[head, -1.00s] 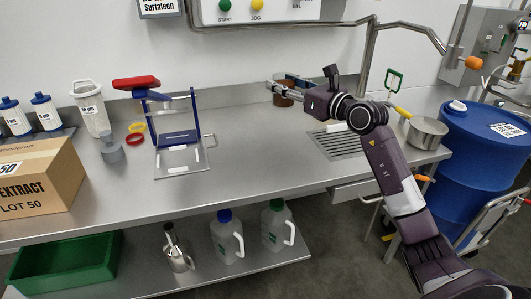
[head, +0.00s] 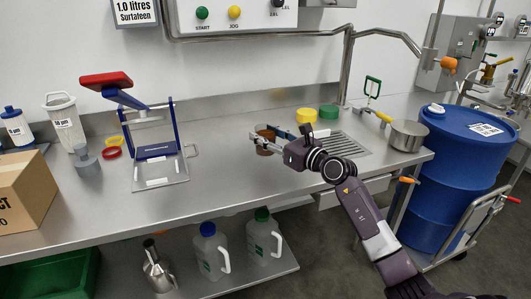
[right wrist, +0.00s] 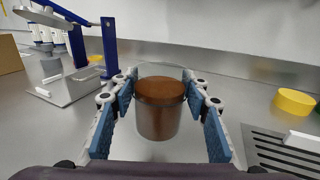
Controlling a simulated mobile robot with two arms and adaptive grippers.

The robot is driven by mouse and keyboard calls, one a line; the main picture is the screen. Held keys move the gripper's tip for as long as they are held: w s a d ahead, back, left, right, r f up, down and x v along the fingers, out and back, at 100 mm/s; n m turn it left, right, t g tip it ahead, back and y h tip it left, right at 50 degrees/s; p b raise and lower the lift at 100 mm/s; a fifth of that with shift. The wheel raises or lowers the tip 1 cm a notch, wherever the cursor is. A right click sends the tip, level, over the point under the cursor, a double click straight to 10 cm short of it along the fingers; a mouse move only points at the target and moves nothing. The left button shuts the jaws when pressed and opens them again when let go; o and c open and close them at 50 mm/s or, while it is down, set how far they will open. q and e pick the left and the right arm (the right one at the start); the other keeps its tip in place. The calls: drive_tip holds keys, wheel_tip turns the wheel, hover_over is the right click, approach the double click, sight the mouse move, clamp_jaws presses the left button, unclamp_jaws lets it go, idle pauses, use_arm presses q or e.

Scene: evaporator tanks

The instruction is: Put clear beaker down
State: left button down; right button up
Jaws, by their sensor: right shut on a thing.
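The clear beaker (head: 263,151) holds brown contents and stands upright over the middle of the steel counter (head: 225,190). In the right wrist view the beaker (right wrist: 159,120) is between the blue-padded fingers, with its clear rim above the brown contents. My right gripper (head: 265,137) is shut on the beaker from its sides; it also shows in the right wrist view (right wrist: 160,78). The beaker's base is low, at or close to the counter; I cannot tell whether it touches. My left gripper is not in view.
A blue-framed press (head: 150,130) stands to the left. A metal pot (head: 408,136) is at the right end. The counter in front of the beaker is clear.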

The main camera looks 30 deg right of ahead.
sight(272, 152)
wheel_tip(272, 152, down, 5)
drive_tip(key=shift+r+b, duration=0.1)
drive_tip(key=shift+b, duration=0.85)
drive_tip(key=o, duration=1.3)
